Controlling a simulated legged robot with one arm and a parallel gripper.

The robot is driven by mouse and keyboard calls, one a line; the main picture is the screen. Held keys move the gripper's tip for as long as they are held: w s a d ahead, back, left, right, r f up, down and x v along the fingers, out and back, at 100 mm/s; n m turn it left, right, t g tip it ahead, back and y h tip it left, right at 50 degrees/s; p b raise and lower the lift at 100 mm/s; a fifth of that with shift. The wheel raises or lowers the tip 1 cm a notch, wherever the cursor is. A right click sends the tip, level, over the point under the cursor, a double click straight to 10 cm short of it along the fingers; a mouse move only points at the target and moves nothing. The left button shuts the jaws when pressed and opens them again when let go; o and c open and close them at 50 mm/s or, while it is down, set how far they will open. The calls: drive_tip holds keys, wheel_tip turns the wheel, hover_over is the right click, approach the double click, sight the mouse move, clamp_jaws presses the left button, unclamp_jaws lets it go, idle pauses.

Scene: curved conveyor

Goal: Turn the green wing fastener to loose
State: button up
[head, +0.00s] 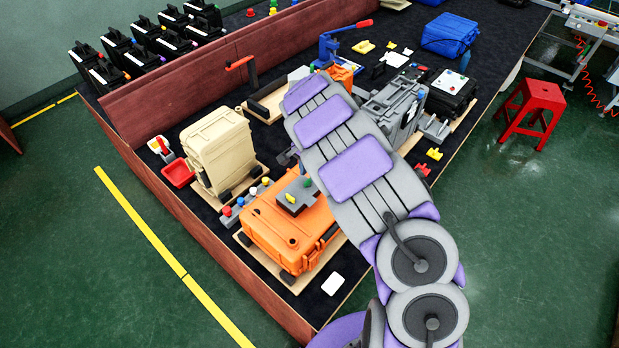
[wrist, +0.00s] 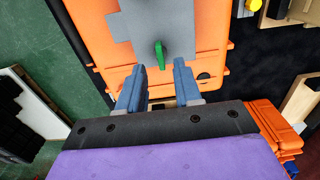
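The green wing fastener (wrist: 160,55) stands up as a thin upright fin on a grey plate (wrist: 182,32) on an orange case (wrist: 100,35) in the wrist view. My gripper (wrist: 159,72) has two blue fingers spread apart, one on each side of the fastener's lower end in the picture. No contact with the fastener shows, and the remaining depth is hard to judge. In the head view the orange case (head: 272,238) lies at the front of the table, with a small green spot on its plate that may be the fastener (head: 308,182). My arm covers the gripper there.
A beige case (head: 220,145) and a red tray (head: 178,173) stand left of the orange case. A grey case (head: 400,108) stands farther back. A red stool (head: 533,108) is on the floor at right.

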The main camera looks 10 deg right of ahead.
sight(308, 180)
drive_tip(key=shift+a+f, duration=0.25)
drive_tip(key=shift+f, duration=0.5)
drive_tip(key=shift+a+f, duration=0.2)
drive_tip(key=shift+f, duration=0.55)
drive_tip(key=shift+d, duration=0.1)
drive_tip(key=shift+d, duration=0.1)
drive_tip(key=shift+d, duration=0.1)
drive_tip(key=shift+c, duration=0.7)
clamp_jaws()
